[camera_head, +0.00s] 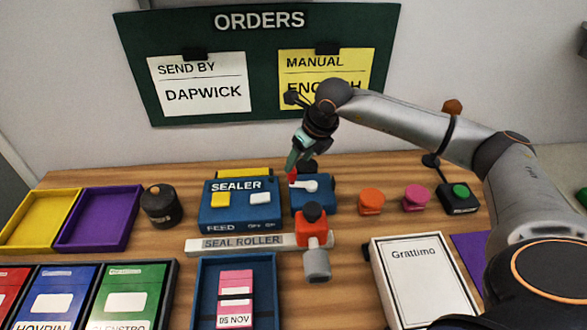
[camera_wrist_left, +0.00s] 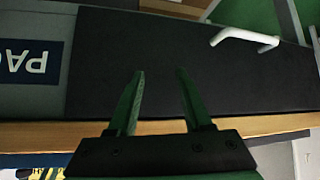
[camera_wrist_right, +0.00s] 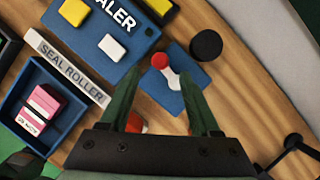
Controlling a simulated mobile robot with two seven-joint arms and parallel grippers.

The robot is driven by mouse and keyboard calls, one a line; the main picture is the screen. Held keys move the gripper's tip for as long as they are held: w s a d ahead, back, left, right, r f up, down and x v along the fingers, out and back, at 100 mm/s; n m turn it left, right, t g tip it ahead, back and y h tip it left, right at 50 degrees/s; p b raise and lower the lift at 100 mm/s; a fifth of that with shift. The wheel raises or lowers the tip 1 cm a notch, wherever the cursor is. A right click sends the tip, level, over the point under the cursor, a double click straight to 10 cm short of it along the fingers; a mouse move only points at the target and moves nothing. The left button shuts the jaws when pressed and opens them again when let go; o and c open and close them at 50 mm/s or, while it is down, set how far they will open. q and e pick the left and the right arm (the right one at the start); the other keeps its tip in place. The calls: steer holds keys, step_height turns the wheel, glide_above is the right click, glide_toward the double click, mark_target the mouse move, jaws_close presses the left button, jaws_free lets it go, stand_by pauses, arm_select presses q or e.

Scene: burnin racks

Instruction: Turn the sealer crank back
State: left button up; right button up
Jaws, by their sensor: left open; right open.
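The blue sealer (camera_head: 238,208) stands mid-table, with a yellow and a white button on its top. At its right a smaller blue block (camera_head: 314,205) carries the white crank arm (camera_head: 309,186) with a red knob (camera_head: 292,175). The crank also shows in the right wrist view, with its red knob (camera_wrist_right: 160,60) and white arm (camera_wrist_right: 173,79). My right gripper (camera_head: 292,164) is open and points down just above the knob. The knob shows between its fingertips; I cannot tell whether they touch. My left gripper (camera_wrist_left: 160,74) is open and empty, outside the head view.
A blue tray (camera_head: 205,290) holds a pink packet. A dark round pot (camera_head: 161,206) stands left. Orange (camera_head: 371,200) and pink (camera_head: 416,198) stamps stand right.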

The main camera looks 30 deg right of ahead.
mark_target(293, 171)
steer(key=x, duration=0.6)
steer(key=shift+c, duration=0.2)
jaws_close()
